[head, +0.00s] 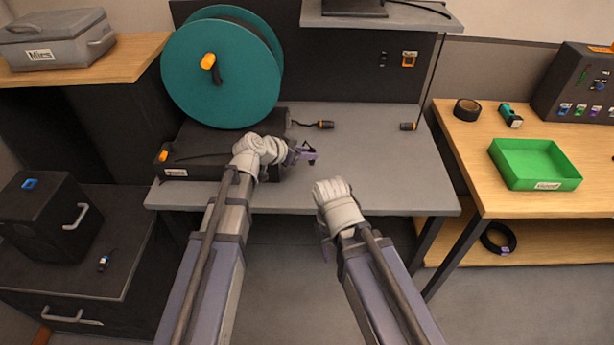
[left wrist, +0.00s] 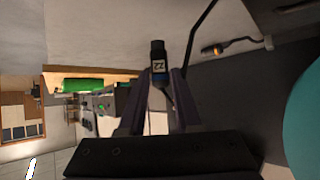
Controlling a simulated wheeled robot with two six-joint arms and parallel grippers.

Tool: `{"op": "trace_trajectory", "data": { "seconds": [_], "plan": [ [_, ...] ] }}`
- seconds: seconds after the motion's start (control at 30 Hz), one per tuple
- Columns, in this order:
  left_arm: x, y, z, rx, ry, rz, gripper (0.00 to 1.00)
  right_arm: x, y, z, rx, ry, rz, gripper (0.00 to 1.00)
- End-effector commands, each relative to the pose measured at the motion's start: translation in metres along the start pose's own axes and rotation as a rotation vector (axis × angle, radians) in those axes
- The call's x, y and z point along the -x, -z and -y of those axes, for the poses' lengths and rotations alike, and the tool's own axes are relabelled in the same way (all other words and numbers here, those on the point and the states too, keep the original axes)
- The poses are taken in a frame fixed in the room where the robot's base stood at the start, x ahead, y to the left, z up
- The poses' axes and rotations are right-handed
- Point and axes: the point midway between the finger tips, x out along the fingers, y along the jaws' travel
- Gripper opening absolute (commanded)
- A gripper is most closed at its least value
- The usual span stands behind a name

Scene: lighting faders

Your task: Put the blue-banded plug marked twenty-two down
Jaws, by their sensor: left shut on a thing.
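The black plug marked 22 (left wrist: 158,62), with a blue band, is between the fingertips of my left gripper (left wrist: 160,82) in the left wrist view. The number faces the camera. In the head view my left gripper (head: 306,153) is over the front part of the grey table (head: 370,160), right of the black box under the reel; the plug there is small and dark. The left gripper is shut on the plug. My right gripper (head: 326,250) hangs in front of the table edge, mostly hidden by its wrist, and its jaws cannot be made out.
A teal reel (head: 215,75) stands on the black box (head: 215,165). Orange-banded plugs (head: 325,125) (head: 407,126) lie at the table's back. A green tray (head: 535,165) and tape roll (head: 467,109) sit on the right bench.

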Motion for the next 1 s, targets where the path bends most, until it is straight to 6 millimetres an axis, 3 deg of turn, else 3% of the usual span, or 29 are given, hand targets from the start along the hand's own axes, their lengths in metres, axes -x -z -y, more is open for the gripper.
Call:
{"op": "trace_trajectory", "data": {
  "seconds": [0.03,0.1,0.37,0.7,1.0],
  "plan": [
    [-0.01,-0.014,0.0,0.0,0.0,0.0,0.0,-0.017,0.001,0.002,0.0,0.0,0.0,0.5],
    [-0.014,-0.02,0.0,0.0,0.0,0.0,0.0,-0.025,0.001,0.002,0.0,0.0,0.0,0.5],
    [-0.015,-0.022,0.0,0.0,0.0,0.0,0.0,-0.027,0.002,0.003,0.0,0.0,0.0,0.5],
    [-0.036,-0.053,0.0,0.0,0.0,0.0,0.0,-0.063,0.004,0.006,0.001,0.0,0.0,0.5],
    [-0.035,-0.052,0.0,0.0,0.0,0.0,0.0,-0.062,0.004,0.006,0.001,0.0,0.0,0.5]
  ]
}}
